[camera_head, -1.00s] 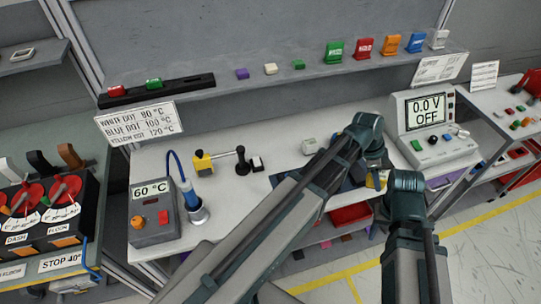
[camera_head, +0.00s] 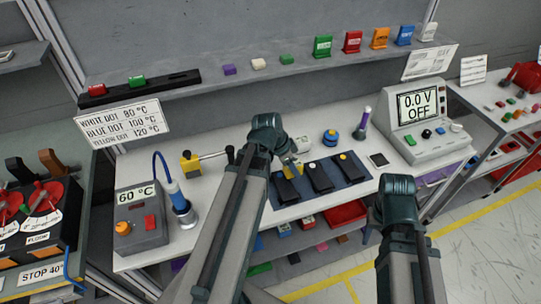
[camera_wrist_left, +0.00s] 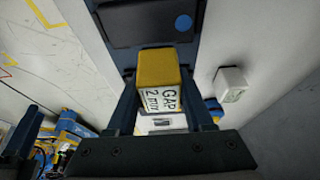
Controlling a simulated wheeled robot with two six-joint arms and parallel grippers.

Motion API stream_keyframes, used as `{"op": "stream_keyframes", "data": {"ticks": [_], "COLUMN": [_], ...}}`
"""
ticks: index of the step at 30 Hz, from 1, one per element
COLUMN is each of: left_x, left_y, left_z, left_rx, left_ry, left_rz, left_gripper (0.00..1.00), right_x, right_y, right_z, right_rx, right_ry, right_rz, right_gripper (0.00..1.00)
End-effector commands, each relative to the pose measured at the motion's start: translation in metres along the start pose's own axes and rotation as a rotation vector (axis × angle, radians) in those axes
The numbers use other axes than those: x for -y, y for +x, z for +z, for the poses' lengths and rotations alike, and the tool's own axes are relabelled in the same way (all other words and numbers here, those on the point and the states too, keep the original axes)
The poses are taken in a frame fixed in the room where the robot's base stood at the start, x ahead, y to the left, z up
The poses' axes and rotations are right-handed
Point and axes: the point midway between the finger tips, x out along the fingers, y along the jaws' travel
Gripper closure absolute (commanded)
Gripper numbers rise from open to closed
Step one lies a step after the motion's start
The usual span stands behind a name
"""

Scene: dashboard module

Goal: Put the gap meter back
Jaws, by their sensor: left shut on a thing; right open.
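My left gripper (camera_wrist_left: 160,108) is shut on the gap meter (camera_wrist_left: 160,73), a yellow block whose white face reads "GAP 2 mm". In the head view, the gap meter (camera_head: 290,160) shows only as a small yellow patch by my wrist, at the back of the dark blue mat (camera_head: 333,187). The dark module with a blue dot (camera_wrist_left: 150,25) lies just beyond it in the wrist view. Whether the gap meter touches the surface, I cannot tell.
Two more dark modules (camera_head: 319,178) lie on the mat. A white block (camera_head: 303,144) stands close behind my left gripper. A yellow-and-black fixture (camera_head: 191,162) and the 60 °C heater (camera_head: 140,217) stand left. A voltmeter (camera_head: 420,108) stands right.

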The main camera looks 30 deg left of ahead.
Motion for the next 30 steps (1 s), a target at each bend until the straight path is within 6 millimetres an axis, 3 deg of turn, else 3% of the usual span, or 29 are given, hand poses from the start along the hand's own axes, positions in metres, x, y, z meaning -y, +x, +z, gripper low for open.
{"op": "stream_keyframes", "data": {"ticks": [1,3,12,16,25,29,30], "left_x": [0.019,0.037,0.102,0.115,0.121,0.136,0.132], "left_y": [0.002,0.002,0.002,0.001,0.001,0.001,0.011], "left_z": [0.002,0.007,0.023,0.027,0.029,0.032,0.036], "left_rx": [0.000,0.001,0.000,0.000,0.000,0.000,0.000], "left_ry": [-0.005,-0.004,-0.001,0.000,0.001,-0.001,0.000], "left_rz": [-0.002,-0.001,0.001,0.001,0.001,0.000,0.001], "left_gripper": [1.00,1.00,1.00,1.00,1.00,1.00,1.00], "right_x": [0.000,0.001,0.001,0.001,0.001,0.001,0.002], "right_y": [0.003,0.004,0.010,0.011,0.012,0.013,0.024], "right_z": [0.000,0.000,-0.001,-0.001,-0.001,-0.001,-0.001], "right_rx": [0.000,0.000,0.000,0.000,0.000,0.000,0.000], "right_ry": [0.000,0.000,0.000,0.000,0.000,0.000,0.000], "right_rz": [0.000,0.000,0.000,0.000,0.000,0.000,0.000], "right_gripper": [0.50,0.50,0.50,0.50,0.50,0.50,0.50]}}
